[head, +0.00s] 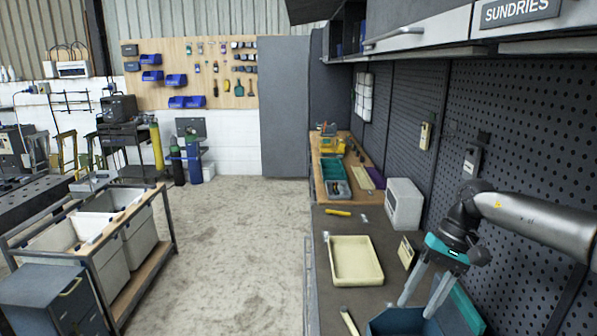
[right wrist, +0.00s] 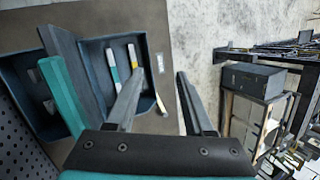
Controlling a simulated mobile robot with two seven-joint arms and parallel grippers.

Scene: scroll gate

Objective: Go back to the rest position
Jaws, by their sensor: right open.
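My right gripper (head: 417,306) is open with nothing between its fingers. It points down over the near end of the dark workbench, above a dark blue bin (head: 388,324). The fingers also show in the right wrist view (right wrist: 160,76), spread apart. My left gripper is not in view.
A cream tray (head: 355,260) and a yellow-handled tool (head: 338,212) lie on the bench. A white box (head: 404,204) stands by the perforated wall panel (head: 520,150). Overhead cabinets (head: 420,35) hang above. The floor (head: 235,250) left of the bench is clear.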

